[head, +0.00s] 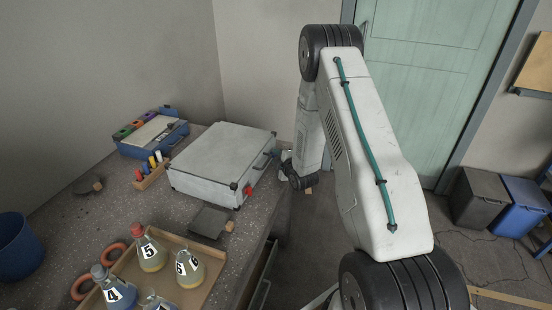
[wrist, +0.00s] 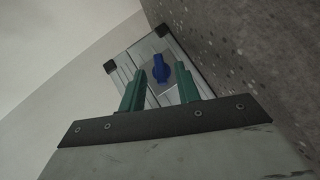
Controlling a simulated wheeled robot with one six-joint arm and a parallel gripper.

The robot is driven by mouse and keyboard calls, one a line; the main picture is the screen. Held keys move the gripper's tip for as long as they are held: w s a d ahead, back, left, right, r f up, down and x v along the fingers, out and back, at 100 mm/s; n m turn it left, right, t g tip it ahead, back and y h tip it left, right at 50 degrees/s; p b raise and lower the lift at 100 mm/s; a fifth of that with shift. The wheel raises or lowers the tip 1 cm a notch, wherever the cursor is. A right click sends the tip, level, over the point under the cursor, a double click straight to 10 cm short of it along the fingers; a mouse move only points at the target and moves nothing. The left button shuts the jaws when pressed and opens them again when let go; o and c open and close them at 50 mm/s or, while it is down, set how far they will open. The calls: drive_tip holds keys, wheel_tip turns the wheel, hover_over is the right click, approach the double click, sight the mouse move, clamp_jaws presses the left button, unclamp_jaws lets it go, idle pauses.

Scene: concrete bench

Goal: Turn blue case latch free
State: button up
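A pale grey case (head: 222,158) with dark corners lies closed on the bench. A red latch (head: 248,190) and a dark handle (head: 263,160) are on its right-hand side. In the wrist view the blue latch (wrist: 161,70) shows on the case's side panel (wrist: 126,72), near a dark corner. My gripper (wrist: 160,76) has two green fingers, spread apart, and the blue latch appears in the gap between their tips. I cannot tell whether they touch it. In the head view my gripper is at the case's far right end, mostly hidden by my wrist.
A tray (head: 122,270) of numbered flasks stands at the front of the bench (head: 75,225). A blue organiser box (head: 152,135) and a small rack of coloured pieces (head: 150,172) are left of the case. A dark grey block (head: 209,222) lies before it. The bench's right edge is close.

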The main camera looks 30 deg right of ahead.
drive_tip(key=shift+w+f, duration=0.15)
drive_tip(key=shift+w, duration=0.25)
clamp_jaws()
